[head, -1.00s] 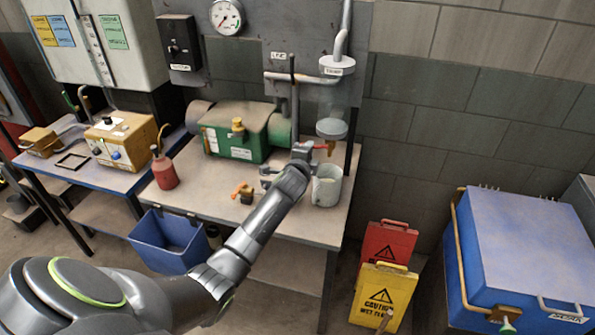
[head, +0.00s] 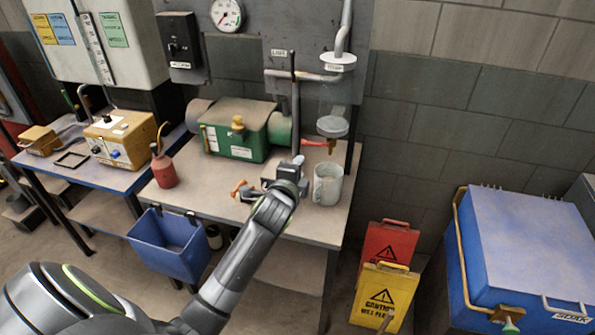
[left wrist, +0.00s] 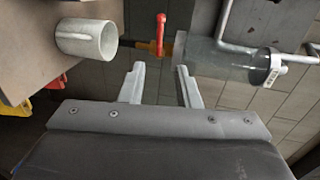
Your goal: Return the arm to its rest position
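My left arm comes in from the lower left of the head view. Its gripper (head: 297,161) is over the workbench, just left of the pale mug (head: 327,184). In the left wrist view my left gripper (left wrist: 160,67) shows two pale fingers held apart with nothing between them. The mug (left wrist: 88,40) is to the left of the fingers there, apart from them. A red valve handle (left wrist: 160,34) is beyond the fingertips, beside a clear cylinder (left wrist: 222,60). The red handle (head: 314,143) also shows in the head view. My right gripper is not in view.
The workbench (head: 312,226) carries a green machine (head: 235,143), a red oil can (head: 163,168) and a small orange-handled part (head: 241,189). A blue bin (head: 168,243) hangs at its front. Caution signs (head: 381,296) and a blue chest (head: 530,245) stand right.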

